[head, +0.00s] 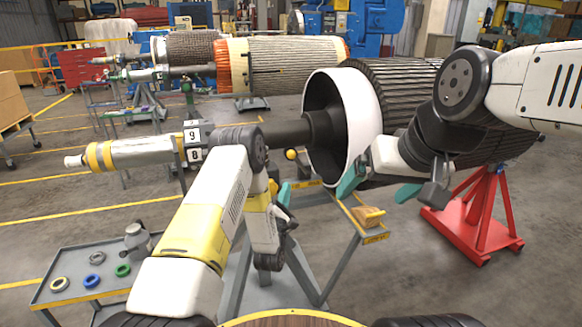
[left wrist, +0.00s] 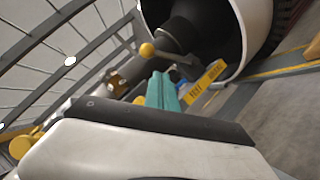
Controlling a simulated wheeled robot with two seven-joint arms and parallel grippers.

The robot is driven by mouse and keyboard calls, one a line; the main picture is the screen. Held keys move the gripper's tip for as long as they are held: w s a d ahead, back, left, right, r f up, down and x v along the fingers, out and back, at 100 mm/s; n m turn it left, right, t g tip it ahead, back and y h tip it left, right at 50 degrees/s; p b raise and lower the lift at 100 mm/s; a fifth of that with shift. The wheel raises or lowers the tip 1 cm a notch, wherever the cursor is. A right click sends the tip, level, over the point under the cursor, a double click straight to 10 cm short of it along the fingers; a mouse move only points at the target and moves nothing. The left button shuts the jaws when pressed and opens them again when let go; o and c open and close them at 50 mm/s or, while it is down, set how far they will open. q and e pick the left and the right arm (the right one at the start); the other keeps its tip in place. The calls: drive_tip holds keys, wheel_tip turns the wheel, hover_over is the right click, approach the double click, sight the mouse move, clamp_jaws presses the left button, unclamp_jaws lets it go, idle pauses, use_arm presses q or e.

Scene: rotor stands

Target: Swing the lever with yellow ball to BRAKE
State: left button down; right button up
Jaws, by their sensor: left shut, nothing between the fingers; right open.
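The lever's yellow ball (head: 291,155) shows in the head view just left of the white-rimmed rotor end, beside the dark shaft. In the left wrist view the yellow ball (left wrist: 147,50) is on the left end of a grey lever (left wrist: 178,60). A yellow label plate (left wrist: 205,83) lies to the right, below the lever; its lettering is too small to read surely. My left gripper (head: 284,193) is shut and empty, below the ball in the head view. Its teal fingers (left wrist: 163,91) appear apart from the ball. My right gripper (head: 380,190) is open and empty below the rotor.
The large rotor (head: 390,85) with its white ring (head: 362,120) fills the centre right. A red stand (head: 475,215) is at right. A grey cart (head: 60,295) with several coloured rings is at lower left. A yellow-edged tray (head: 368,215) sits between my grippers.

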sight(296, 160)
use_arm(q)
drive_tip(key=x, duration=1)
drive_tip(key=shift+w+d+r+m+g, duration=0.15)
drive_tip(key=shift+r+m+g, duration=0.15)
drive_tip(key=shift+m, duration=0.3)
drive_tip(key=shift+w+d+r+m+g+h, duration=0.1)
drive_tip(key=shift+d+r+m+g+h, duration=0.1)
drive_tip(key=shift+r+m+g, duration=0.25)
drive_tip(key=shift+d+r+m+g+h, duration=0.15)
drive_tip(key=shift+d+r+m, duration=0.1)
drive_tip(key=shift+m, duration=0.3)
drive_tip(key=w+d+r+m+g+y, duration=0.1)
drive_tip(key=w+d+m+g+y, duration=0.1)
drive_tip(key=d+m+g, duration=0.3)
drive_tip(key=d+m, duration=0.3)
drive_tip(key=shift+w+r, duration=0.25)
drive_tip(key=shift+r, duration=0.1)
drive_tip(key=shift+s, duration=0.1)
idle(0.3)
